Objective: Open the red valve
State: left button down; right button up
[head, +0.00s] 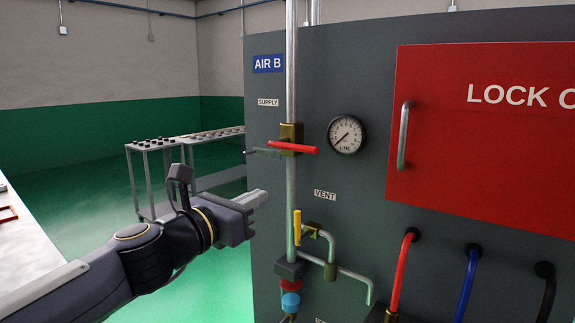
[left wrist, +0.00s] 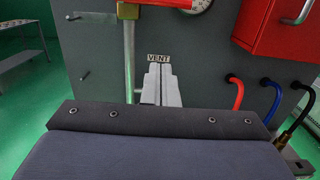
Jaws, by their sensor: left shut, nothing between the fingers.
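The red valve handle (head: 293,147) sits across the vertical pipe on the grey panel, below the SUPPLY label; it lies about horizontal, crosswise to the pipe. Its brass body (head: 290,133) is behind it. My right gripper is out of view.
A yellow vent handle (head: 297,227) stands upright lower on the pipe. A pressure gauge (head: 345,134) and a red lockout cabinet (head: 490,130) are to the right. Red (head: 402,270), blue and black hoses hang below the cabinet. A cart (head: 160,145) stands behind on the left.

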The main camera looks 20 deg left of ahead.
aim_at(292, 147)
pick_arm(q)
jog(key=w+d+r+p, duration=0.2)
jog(key=w+d+r, duration=0.1)
jog(key=w, duration=0.7)
jog(key=shift+d+r, duration=0.4)
jog(key=shift+r, duration=0.3)
jog(key=shift+r, duration=0.1)
jog(key=shift+r+n+p, duration=0.15)
jog(key=shift+n+p, duration=0.15)
jog(key=shift+p, duration=0.1)
